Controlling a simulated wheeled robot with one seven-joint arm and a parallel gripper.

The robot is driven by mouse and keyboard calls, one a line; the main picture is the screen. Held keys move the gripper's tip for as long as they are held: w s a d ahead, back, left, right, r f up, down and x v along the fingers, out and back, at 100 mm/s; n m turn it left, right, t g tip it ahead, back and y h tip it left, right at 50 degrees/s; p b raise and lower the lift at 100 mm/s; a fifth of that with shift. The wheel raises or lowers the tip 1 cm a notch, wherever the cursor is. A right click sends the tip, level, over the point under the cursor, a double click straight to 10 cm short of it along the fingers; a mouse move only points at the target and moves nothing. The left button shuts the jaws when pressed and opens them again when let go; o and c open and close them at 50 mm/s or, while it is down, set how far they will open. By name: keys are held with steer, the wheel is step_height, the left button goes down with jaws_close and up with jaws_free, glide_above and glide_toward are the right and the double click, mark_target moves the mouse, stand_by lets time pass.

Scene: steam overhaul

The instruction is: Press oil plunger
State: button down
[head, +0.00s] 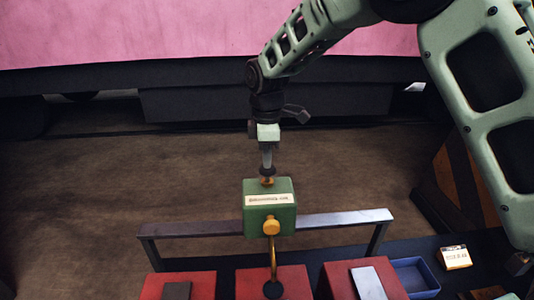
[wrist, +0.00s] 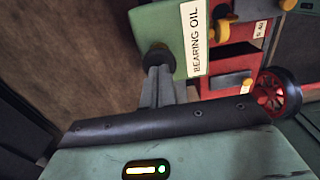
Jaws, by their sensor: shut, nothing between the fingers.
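The oil dispenser is a green box (head: 270,208) with a white label, mounted on a grey metal rail. In the wrist view its label reads "BEARING OIL" (wrist: 196,40). The plunger has a dark knob (head: 267,171) above a brass collar (head: 267,181) on top of the box. My gripper (head: 267,163) points straight down with closed, empty fingers, its tips at the knob and seemingly touching it. In the wrist view the closed fingers (wrist: 158,82) end at the dark knob (wrist: 156,58). The fingers partly hide the knob there. A brass spout (head: 272,250) hangs from the box front.
The grey rail (head: 345,220) runs left and right of the box. Below are several red blocks (head: 180,284), a blue tray (head: 415,276) and a small labelled box (head: 454,258). A red spoked wheel (wrist: 278,92) shows in the wrist view. Brown floor lies open behind.

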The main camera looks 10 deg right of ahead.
steer(key=shift+f, duration=0.2)
step_height(320, 180, down, 3)
steer(key=shift+b, duration=0.9)
steer(key=shift+s, duration=0.1)
steer(key=shift+r+p, duration=0.55)
steer(key=shift+p, duration=0.05)
step_height(320, 180, up, 14)
steer(key=shift+f+b, duration=0.2)
steer(key=shift+b, duration=0.2)
stand_by(0.9)
